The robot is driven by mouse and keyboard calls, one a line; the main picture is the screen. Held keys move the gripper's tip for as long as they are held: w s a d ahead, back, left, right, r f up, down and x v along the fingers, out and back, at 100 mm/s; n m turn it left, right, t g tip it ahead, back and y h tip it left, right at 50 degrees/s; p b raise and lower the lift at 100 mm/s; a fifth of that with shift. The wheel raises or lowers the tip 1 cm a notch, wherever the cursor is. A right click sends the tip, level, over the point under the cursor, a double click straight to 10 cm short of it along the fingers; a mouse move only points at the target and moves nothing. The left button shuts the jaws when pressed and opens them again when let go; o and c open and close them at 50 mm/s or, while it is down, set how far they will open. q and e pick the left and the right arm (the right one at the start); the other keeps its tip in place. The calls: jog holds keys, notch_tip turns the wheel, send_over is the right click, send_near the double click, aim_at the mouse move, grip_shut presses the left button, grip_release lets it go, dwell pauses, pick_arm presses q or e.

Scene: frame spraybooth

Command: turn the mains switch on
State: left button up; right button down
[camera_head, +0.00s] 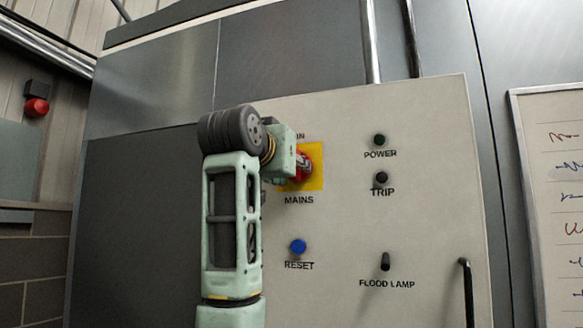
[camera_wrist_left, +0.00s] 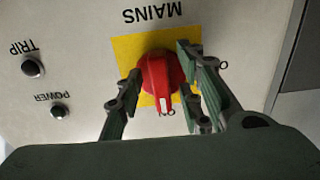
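The mains switch is a red rotary knob (camera_wrist_left: 158,78) on a yellow plate (camera_wrist_left: 126,46), above the MAINS lettering on the panel. It shows partly in the head view (camera_head: 306,164), behind my left gripper (camera_head: 289,165). In the left wrist view, which sees the panel upside down, the fingers of my left gripper (camera_wrist_left: 160,68) stand on both sides of the knob. I cannot tell whether both touch it. The knob's white mark points away from the MAINS lettering, towards a small, partly hidden label above the knob on the panel. My right gripper is not in view.
The light panel (camera_head: 430,200) also carries a POWER lamp (camera_head: 379,140), a TRIP lamp (camera_head: 381,178), a blue RESET button (camera_head: 298,247) and a FLOOD LAMP switch (camera_head: 385,262). A black handle (camera_head: 466,290) is at lower right. A whiteboard (camera_head: 562,200) hangs further right.

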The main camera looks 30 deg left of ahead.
pick_arm(q)
jog(key=v, duration=1.2)
jog(key=shift+f, duration=0.15)
dwell(0.3)
